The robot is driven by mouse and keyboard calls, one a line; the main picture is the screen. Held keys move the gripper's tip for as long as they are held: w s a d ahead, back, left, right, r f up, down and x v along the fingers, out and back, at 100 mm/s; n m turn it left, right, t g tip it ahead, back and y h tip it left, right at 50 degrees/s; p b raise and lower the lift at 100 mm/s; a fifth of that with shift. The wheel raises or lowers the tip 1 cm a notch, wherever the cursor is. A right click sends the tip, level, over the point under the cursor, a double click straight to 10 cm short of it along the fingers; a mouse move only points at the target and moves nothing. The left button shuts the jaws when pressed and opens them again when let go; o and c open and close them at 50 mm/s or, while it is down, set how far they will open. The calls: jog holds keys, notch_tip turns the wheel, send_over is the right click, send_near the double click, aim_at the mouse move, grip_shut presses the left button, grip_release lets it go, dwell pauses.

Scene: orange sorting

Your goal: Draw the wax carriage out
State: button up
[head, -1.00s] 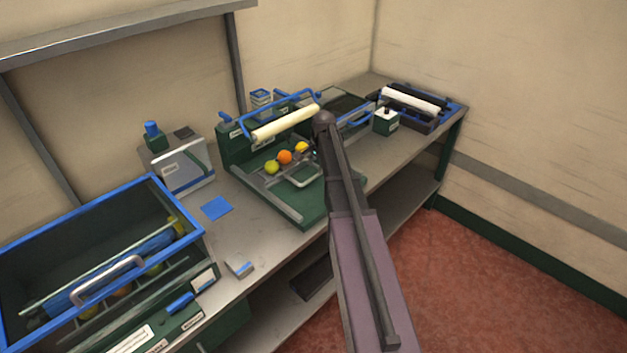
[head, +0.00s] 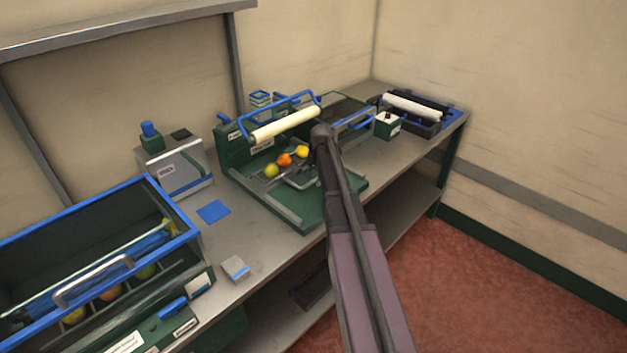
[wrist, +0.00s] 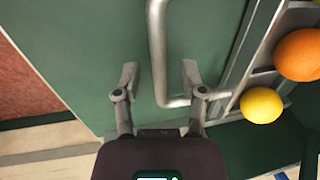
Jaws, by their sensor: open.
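The wax carriage's grey U-shaped handle (head: 300,184) shows at the front of the fruit rows on the green station, partly covered by my arm. In the wrist view, the handle (wrist: 157,45) runs up between my gripper's open fingers (wrist: 159,76), with one finger on each side. I see no clear contact. A yellow-green fruit (head: 271,170), an orange fruit (head: 285,160) and a yellow fruit (head: 302,152) sit in the carriage. The orange fruit (wrist: 299,55) and the yellow fruit (wrist: 261,105) lie right of the gripper in the wrist view.
A cream roller (head: 286,125) with a blue frame stands above the carriage. A blue-rimmed bin (head: 196,226) is at the left, and a small green box (head: 387,127) at the right. The station's green deck (head: 312,207) is bare toward the table's front edge.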

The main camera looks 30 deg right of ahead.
grip_shut()
